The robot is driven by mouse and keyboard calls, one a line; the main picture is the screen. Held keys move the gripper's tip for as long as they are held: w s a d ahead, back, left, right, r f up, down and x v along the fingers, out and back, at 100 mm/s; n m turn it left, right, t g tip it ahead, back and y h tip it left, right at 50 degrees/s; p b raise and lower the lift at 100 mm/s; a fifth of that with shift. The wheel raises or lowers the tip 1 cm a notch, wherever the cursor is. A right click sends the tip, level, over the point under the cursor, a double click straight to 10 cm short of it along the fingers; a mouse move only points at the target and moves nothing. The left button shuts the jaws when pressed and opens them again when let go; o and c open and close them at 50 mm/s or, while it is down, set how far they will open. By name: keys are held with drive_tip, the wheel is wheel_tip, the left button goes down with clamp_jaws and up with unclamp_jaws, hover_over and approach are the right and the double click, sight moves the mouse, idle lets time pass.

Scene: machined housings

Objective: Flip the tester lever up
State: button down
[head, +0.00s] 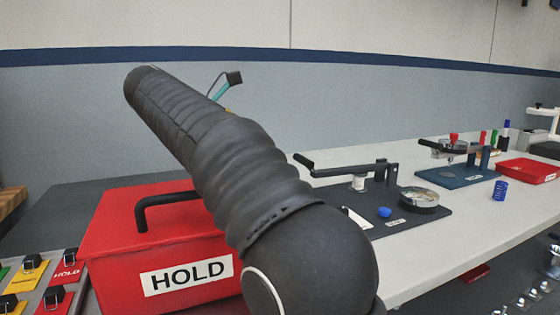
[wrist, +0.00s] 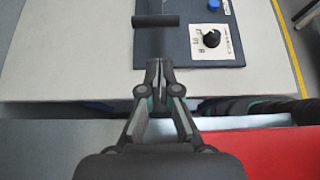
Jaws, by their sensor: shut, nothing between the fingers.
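The tester is a dark base plate (head: 430,222) on the pale bench. Its black lever (head: 345,172) lies about level, running from a post at the right to a crossbar handle at the left end. In the wrist view the handle (wrist: 155,20) is a short black bar near the top, and the plate (wrist: 190,55) lies below it. My gripper (wrist: 159,65) is shut and empty, its tips pointing toward the handle and apart from it in the picture. The height between them is hard to tell.
A red HOLD box (head: 150,235) with a black handle stands left of the tester. A dial (wrist: 212,39) and a blue knob (wrist: 214,5) sit on the plate. A second blue fixture (head: 458,175) and a red tray (head: 527,170) stand farther right.

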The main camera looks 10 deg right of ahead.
drive_tip(key=b+x, duration=0.2)
drive_tip(key=x, duration=0.7)
drive_tip(key=shift+d+f, duration=0.15)
drive_tip(key=shift+d, duration=0.15)
